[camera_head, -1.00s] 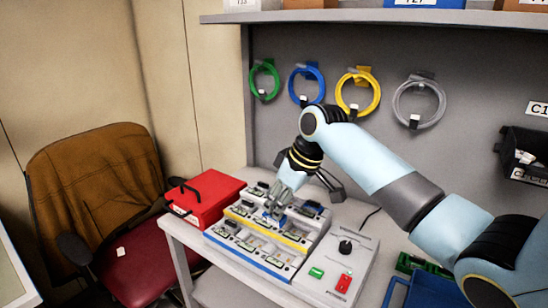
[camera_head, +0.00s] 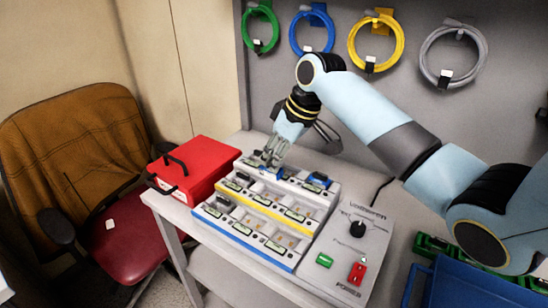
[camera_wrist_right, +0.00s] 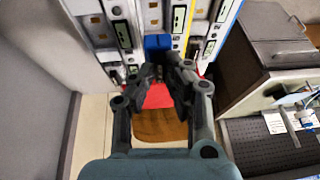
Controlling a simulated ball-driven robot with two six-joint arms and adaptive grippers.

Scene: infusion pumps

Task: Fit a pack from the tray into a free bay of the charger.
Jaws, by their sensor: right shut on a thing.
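The charger (camera_head: 312,226) is a pale block of stepped rows with yellow and blue stripes and small green displays. My right gripper (camera_head: 268,160) is over its back row and shut on a blue-topped pack (camera_head: 279,173). In the right wrist view the right gripper (camera_wrist_right: 161,75) has its fingers close together at the blue end of the pack (camera_wrist_right: 158,42), against the charger's rows (camera_wrist_right: 186,22). How deep the pack sits in a bay is hidden. Another blue-topped pack (camera_head: 318,180) is in the back row to the right. The blue tray (camera_head: 465,290) is at the lower right, partly cut off. My left gripper is out of view.
A red box (camera_head: 196,168) with a black handle stands left of the charger. A grey control panel (camera_head: 345,255) with a black knob and green and red switches adjoins it on the right. Coloured cable loops (camera_head: 376,45) hang on the wall behind. A chair (camera_head: 90,170) stands at left.

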